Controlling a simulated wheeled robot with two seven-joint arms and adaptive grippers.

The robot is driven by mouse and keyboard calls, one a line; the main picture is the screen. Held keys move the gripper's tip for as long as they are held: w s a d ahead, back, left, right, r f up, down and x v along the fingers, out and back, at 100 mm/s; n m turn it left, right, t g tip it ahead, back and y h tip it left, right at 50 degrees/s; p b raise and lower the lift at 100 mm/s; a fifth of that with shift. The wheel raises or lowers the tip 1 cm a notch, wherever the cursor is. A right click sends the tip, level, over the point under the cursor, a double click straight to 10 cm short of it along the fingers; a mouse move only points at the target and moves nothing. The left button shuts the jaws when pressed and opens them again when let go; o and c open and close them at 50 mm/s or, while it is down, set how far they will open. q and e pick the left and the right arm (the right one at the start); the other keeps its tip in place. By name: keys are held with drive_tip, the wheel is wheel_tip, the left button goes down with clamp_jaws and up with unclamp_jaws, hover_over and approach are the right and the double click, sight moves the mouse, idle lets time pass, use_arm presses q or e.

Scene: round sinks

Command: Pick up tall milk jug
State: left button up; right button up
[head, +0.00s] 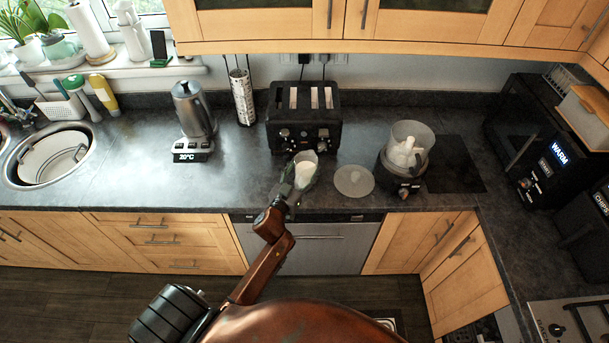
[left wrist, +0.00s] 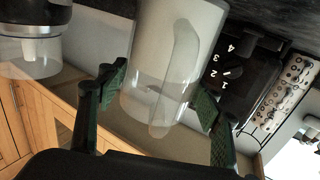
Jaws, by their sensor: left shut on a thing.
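The tall milk jug (head: 306,172) is a clear jug with white contents, in front of the toaster on the dark counter in the head view. My left gripper (head: 291,190) reaches it from the front. In the left wrist view the jug (left wrist: 178,45) stands between the two green-padded fingers of my left gripper (left wrist: 158,95), which is shut on it. The jug's handle faces the wrist camera. Whether the jug's base touches the counter is hidden. My right gripper is not in view.
The black toaster (head: 304,115) stands close behind the jug. A clear round lid (head: 354,181) and a food processor (head: 405,155) are to its right. A kettle (head: 193,115) stands to the left, with bare counter between.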

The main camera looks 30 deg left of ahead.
use_arm(q)
drive_tip(key=shift+r, duration=0.3)
drive_tip(key=shift+r, duration=0.7)
drive_tip(key=s+a+r+p, duration=0.1)
drive_tip(key=s+a+r, duration=0.8)
drive_tip(key=a+r, duration=0.1)
drive_tip(key=shift+s+r+p, duration=0.35)
drive_tip(key=shift+r, duration=0.25)
idle(0.6)
